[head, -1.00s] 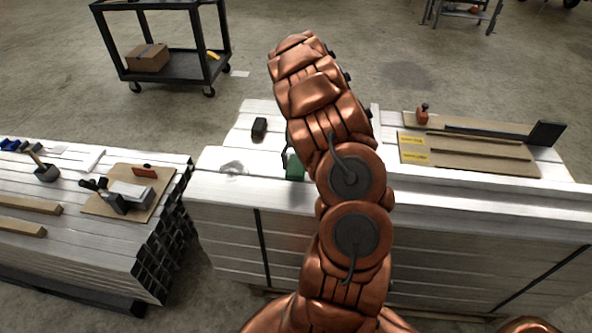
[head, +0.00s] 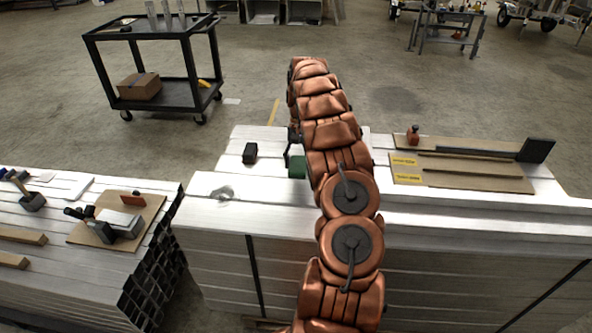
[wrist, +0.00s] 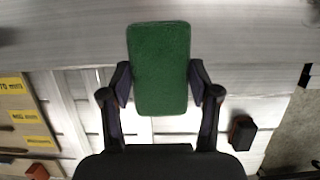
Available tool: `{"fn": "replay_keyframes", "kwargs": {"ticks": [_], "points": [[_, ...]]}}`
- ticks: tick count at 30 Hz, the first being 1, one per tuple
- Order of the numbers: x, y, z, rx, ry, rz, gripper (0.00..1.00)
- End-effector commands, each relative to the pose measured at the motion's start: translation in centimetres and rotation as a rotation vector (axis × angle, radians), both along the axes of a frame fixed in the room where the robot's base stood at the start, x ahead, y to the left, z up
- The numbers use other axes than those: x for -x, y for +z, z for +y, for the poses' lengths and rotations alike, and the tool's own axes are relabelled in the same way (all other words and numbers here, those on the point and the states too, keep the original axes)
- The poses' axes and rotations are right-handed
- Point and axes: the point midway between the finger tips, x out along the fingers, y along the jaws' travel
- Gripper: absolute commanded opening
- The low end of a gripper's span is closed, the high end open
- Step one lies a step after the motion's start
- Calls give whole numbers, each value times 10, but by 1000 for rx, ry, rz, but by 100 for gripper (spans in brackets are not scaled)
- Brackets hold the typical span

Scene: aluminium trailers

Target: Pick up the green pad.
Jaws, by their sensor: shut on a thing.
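The green pad (wrist: 159,68) is a flat green rectangle between the two dark fingers of my gripper (wrist: 160,84) in the wrist view. The fingers touch its left and right sides, and my gripper is shut on it. In the head view a small part of the pad (head: 297,167) shows just left of my copper arm, over the pale aluminium stack. One dark finger of my gripper (head: 290,152) shows beside it; the rest is hidden behind my arm. I cannot tell whether the pad still touches the surface below.
A black block (head: 250,153) lies left of the pad on the aluminium stack (head: 240,218). A clear crumpled thing (head: 222,193) lies nearer. Brown boards (head: 462,172) with yellow labels lie to the right. A lower stack with tools stands left; a black cart (head: 150,70) stands behind.

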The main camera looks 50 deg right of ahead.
Motion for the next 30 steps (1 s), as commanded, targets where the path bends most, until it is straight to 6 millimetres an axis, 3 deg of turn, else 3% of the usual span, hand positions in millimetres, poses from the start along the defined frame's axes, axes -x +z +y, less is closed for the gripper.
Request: {"fn": "replay_keyframes", "kwargs": {"ticks": [16, 30], "points": [[-18, 6, -33, -1, 1, -6, 27], [-18, 5, -40, 4, -3, -2, 27]]}}
